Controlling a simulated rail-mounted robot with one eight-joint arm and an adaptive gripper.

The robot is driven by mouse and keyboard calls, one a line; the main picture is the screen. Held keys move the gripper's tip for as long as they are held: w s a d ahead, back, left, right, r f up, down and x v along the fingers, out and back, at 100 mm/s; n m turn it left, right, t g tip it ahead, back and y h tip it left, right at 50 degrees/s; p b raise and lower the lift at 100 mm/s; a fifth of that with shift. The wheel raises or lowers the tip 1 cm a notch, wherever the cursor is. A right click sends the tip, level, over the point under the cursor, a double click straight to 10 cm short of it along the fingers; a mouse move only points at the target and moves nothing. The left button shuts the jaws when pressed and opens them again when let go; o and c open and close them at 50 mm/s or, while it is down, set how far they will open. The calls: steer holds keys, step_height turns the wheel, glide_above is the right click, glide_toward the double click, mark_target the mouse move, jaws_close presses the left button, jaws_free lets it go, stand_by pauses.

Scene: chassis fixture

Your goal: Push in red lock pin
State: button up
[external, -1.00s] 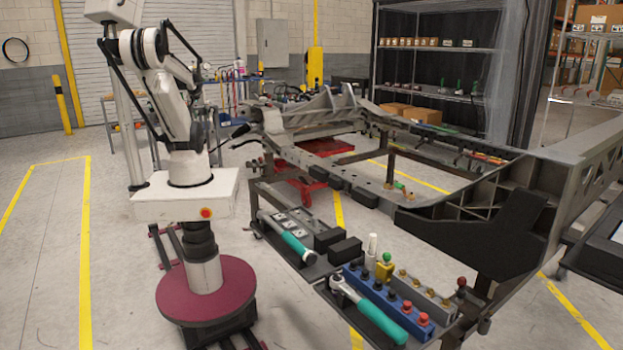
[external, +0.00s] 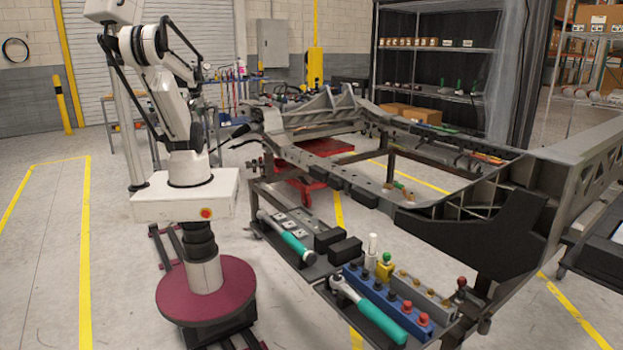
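Two red-capped pins (external: 407,307) stand at the near right end of a blue block (external: 372,292) on the front bench. Several dark pins stand in the same block. A separate red-knobbed pin (external: 461,283) stands to the right of the blue block. I cannot tell which of these is the red lock pin. My arm stands at the left, folded up over its white base, well away from these pins. My gripper is too small and overlapped by my arm links to make out clearly, so its opening does not show.
The grey chassis frame (external: 415,210) fills the middle and right. A teal-handled ratchet (external: 370,312) lies in front of the blue block. The floor left of my base is clear.

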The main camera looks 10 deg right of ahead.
steer(key=shift+m+y, duration=0.5)
steer(key=shift+m, duration=0.3)
steer(key=w+r, duration=0.1)
steer(key=w, duration=0.1)
steer(key=w+r, duration=0.1)
steer(key=w, duration=0.2)
steer(key=w+r, duration=0.1)
steer(key=w, duration=0.1)
steer(key=shift+w+d+r, duration=0.1)
steer(key=shift+w+r, duration=0.1)
steer(key=shift+r, duration=0.15)
jaws_close()
steer(key=w+d+r+m+t+y, duration=0.1)
steer(key=w+d+r+m, duration=0.3)
steer(key=w, duration=1)
steer(key=w+d+m+t+y, duration=0.2)
steer(key=w+d, duration=0.4)
steer(key=w, duration=0.7)
steer(key=m+t+b, duration=0.3)
steer(key=m+t, duration=0.2)
steer(key=m, duration=0.2)
glide_toward(271, 106)
steer(key=x, duration=0.7)
steer(key=shift+r, duration=0.1)
steer(key=shift+w+a, duration=0.15)
steer(key=shift+w, duration=0.15)
